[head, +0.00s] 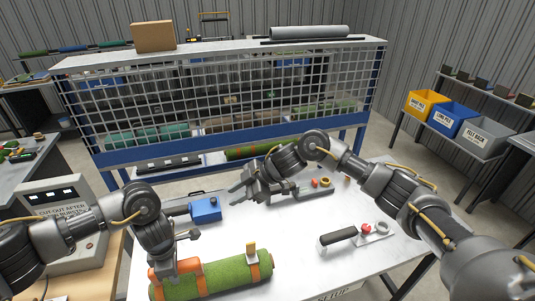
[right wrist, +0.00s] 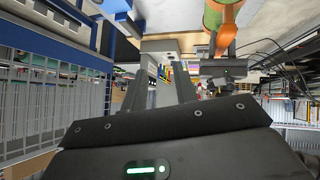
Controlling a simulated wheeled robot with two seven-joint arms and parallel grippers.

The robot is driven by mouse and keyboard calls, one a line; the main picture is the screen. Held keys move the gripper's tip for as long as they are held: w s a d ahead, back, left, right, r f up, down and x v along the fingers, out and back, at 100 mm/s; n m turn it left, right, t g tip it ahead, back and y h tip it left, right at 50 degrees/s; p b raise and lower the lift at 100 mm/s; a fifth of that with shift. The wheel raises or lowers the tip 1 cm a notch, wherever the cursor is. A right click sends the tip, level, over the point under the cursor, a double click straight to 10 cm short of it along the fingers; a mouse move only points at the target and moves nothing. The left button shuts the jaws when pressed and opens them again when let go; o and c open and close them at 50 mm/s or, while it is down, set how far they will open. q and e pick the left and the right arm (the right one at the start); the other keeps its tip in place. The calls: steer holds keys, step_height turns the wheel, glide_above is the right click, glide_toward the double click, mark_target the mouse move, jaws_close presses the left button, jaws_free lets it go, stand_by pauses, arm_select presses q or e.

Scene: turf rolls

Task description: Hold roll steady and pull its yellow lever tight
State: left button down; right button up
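The green turf roll (head: 225,277) lies at the front of the white table, with orange bands around its left part and middle.
A blue tool (head: 206,210) lies behind the roll. A black-handled tool (head: 338,236) and a plate with a red knob (head: 368,229) lie to the right. A mesh-fronted rack (head: 225,95) stands behind the table. The tabletop right of the roll is partly clear.

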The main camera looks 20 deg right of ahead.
steer(key=w+d+m+t+h, duration=0.1)
steer(key=w+d+m+t, duration=0.3)
steer(key=w+d+t, duration=0.6)
steer(key=shift+w+d, duration=2.1)
steer(key=shift+w, duration=0.85)
steer(key=shift+r, duration=0.1)
steer(key=c, duration=0.5)
steer(key=shift+s+f+m, duration=0.15)
steer(key=shift+f+m, duration=0.05)
steer(key=shift+m, duration=0.1)
jaws_close()
steer(key=s+f+m+g+y, duration=0.2)
steer(key=s+f+m+y, duration=0.1)
steer(key=s, duration=0.5)
steer(key=s+f+m+g+y, duration=0.2)
steer(key=s+f+m+y, duration=0.1)
steer(key=s+f+m, duration=0.2)
steer(key=s+f+m+g+y, duration=0.3)
steer(key=s+m, duration=0.4)
steer(key=s, duration=0.3)
steer(key=shift+s+a+f+m, duration=0.3)
steer(key=shift+s+a+f, duration=0.05)
steer(key=shift+a+f, duration=0.15)
